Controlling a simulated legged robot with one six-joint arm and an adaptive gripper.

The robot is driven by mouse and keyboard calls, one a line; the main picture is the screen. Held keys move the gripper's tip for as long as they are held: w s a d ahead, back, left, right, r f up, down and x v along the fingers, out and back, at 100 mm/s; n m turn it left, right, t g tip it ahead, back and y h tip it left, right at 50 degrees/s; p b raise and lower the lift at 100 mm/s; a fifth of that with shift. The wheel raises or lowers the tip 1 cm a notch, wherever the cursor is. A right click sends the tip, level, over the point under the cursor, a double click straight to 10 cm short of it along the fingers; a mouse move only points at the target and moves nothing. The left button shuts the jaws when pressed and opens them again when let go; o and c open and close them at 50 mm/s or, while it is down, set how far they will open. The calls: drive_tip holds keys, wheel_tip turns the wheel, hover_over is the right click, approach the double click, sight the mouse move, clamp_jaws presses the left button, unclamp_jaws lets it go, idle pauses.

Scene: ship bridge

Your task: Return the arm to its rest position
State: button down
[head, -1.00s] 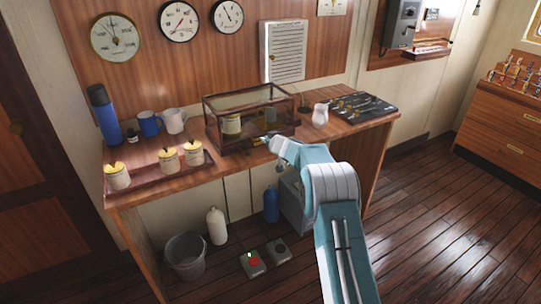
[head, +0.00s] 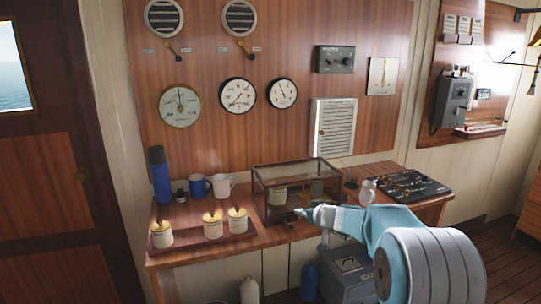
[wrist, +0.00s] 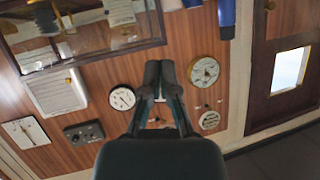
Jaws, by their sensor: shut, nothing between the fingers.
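My arm (head: 375,225) reaches in from the lower right of the head view, with its large elbow joint nearest the camera. My gripper (head: 300,212) is small there and appears in front of the glass case's lower front edge; I cannot tell whether they touch. In the wrist view my gripper (wrist: 159,70) points toward the panelled wall, its dark fingers together with nothing held.
A wood-framed glass case (head: 257,190) holding a jar stands on the desk (head: 190,256). Left of it are a tray (head: 190,245) with three lidded jars, a blue flask (head: 160,175) and mugs. A black control panel (head: 412,186) lies at right.

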drive_tip(key=s+a+r+g, duration=0.15)
drive_tip(key=s+r, duration=0.25)
drive_tip(key=s, duration=0.8)
drive_tip(key=s+a+r+g, duration=0.1)
drive_tip(key=s+r+g, duration=0.25)
drive_tip(key=s, duration=0.75)
drive_tip(key=s+d+f+m+h, duration=0.2)
drive_tip(key=s+d+h, duration=0.1)
drive_tip(key=s, duration=0.8)
drive_tip(key=s+d+f+m+h, duration=0.1)
drive_tip(key=s+d+m+h, duration=0.2)
drive_tip(key=s, duration=0.9)
drive_tip(key=shift+d+f+g+h, duration=0.4)
drive_tip(key=shift+d+h, duration=0.3)
drive_tip(key=shift+d, duration=0.2)
